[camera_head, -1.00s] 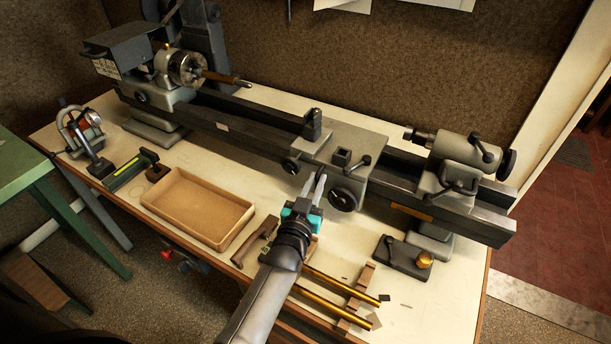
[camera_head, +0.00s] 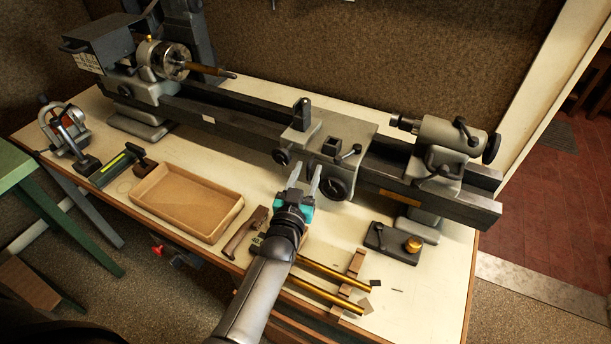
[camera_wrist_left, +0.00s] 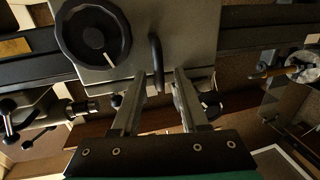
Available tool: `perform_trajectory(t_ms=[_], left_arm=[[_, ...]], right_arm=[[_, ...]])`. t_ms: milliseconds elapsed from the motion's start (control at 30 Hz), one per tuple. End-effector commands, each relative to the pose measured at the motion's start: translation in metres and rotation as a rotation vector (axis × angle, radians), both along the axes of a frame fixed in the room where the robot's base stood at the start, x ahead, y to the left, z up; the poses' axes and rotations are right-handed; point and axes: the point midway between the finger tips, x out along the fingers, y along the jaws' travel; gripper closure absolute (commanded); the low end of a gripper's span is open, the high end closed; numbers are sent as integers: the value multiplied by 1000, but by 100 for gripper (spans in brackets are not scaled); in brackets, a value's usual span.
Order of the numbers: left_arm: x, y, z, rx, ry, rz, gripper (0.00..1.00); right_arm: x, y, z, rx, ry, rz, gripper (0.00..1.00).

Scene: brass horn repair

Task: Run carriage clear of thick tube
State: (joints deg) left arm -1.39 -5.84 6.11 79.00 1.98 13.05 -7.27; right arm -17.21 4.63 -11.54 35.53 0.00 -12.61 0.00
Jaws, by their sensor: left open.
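The lathe carriage (camera_head: 360,133) sits mid-bed, with a black handwheel (camera_head: 334,187) on its front. In the left wrist view the handwheel (camera_wrist_left: 92,33) is at upper left. A dark upright handle (camera_wrist_left: 156,64) shows between the fingertips there; contact cannot be told. My left gripper (camera_head: 305,178) is open, in front of the carriage and left of the handwheel. A brownish tube (camera_head: 208,69) projects from the chuck (camera_head: 170,60), to the left of the carriage with a gap between. Two brass tubes (camera_head: 338,275) lie at the bench front. My right gripper is not seen.
The tailstock (camera_head: 447,140) stands at the bed's right end. An empty tray (camera_head: 187,203) and a wooden-handled tool (camera_head: 243,232) lie left of my arm. A dark block with a brass knob (camera_head: 392,243) stands right. The bed between chuck and carriage looks clear.

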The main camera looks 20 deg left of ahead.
Motion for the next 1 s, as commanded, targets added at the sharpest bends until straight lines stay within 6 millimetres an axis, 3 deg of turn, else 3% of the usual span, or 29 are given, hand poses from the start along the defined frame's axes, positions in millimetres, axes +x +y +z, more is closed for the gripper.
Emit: perform_trajectory(t_ms=[267, 800, 1000], left_arm=[[-23, -2, 0, 0, 2, 0, 56], [-118, -14, -1, -1, 3, 0, 56], [-142, -17, -1, -1, 2, 0, 56]], right_arm=[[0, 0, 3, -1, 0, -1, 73], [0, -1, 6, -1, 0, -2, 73], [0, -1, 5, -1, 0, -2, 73]])
